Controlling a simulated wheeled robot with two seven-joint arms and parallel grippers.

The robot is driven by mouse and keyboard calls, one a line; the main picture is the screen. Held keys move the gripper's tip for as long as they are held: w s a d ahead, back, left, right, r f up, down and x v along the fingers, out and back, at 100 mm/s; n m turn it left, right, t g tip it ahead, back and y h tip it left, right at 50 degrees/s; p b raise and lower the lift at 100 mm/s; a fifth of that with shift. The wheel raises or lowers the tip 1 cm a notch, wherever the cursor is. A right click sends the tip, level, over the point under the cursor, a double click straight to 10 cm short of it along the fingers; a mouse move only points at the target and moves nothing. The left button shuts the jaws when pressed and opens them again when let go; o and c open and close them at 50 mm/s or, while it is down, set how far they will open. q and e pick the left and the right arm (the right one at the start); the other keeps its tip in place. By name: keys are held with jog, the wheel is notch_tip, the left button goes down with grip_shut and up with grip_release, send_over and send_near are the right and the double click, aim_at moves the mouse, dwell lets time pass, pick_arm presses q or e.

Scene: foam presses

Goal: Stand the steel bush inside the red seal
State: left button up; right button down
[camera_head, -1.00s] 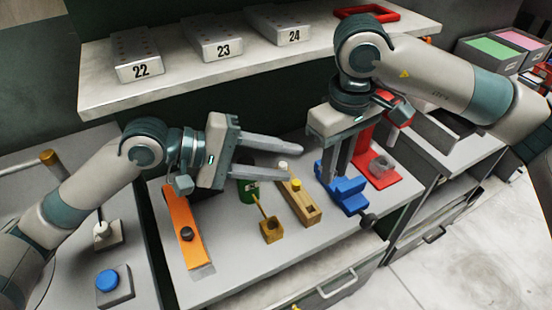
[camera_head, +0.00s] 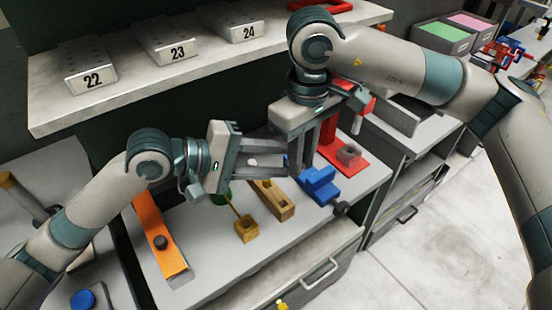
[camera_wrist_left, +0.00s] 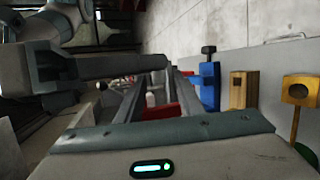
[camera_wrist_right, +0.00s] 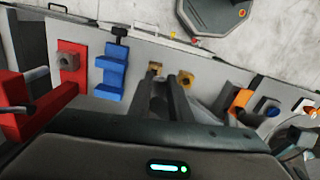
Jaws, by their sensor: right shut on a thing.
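My right gripper (camera_head: 302,165) points down near the blue vise, its fingers close together. In the right wrist view its fingers (camera_wrist_right: 168,88) hide what lies between them; I cannot make out the held thing. My left gripper (camera_head: 272,158) reaches right, its two fingers apart, with the tips close to the right gripper's fingers. In the left wrist view its fingers (camera_wrist_left: 152,88) show a gap with no held thing visible. I cannot pick out the steel bush or the red seal in any view.
The blue vise (camera_head: 320,183), a red press (camera_head: 341,170), a slotted wooden block (camera_head: 276,203), a small wooden block (camera_head: 246,231) and an orange plate (camera_head: 158,240) stand on the bench. Numbered metal blocks (camera_head: 165,42) line the shelf above. The bench front is mostly clear.

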pick_arm(q)
grip_shut()
pick_arm(e)
jog(key=c, duration=1.5)
grip_release()
jog(key=shift+c, duration=0.2)
jog(key=shift+r, duration=0.1)
notch_tip(320, 180, up, 12)
jog(key=shift+w, duration=0.1)
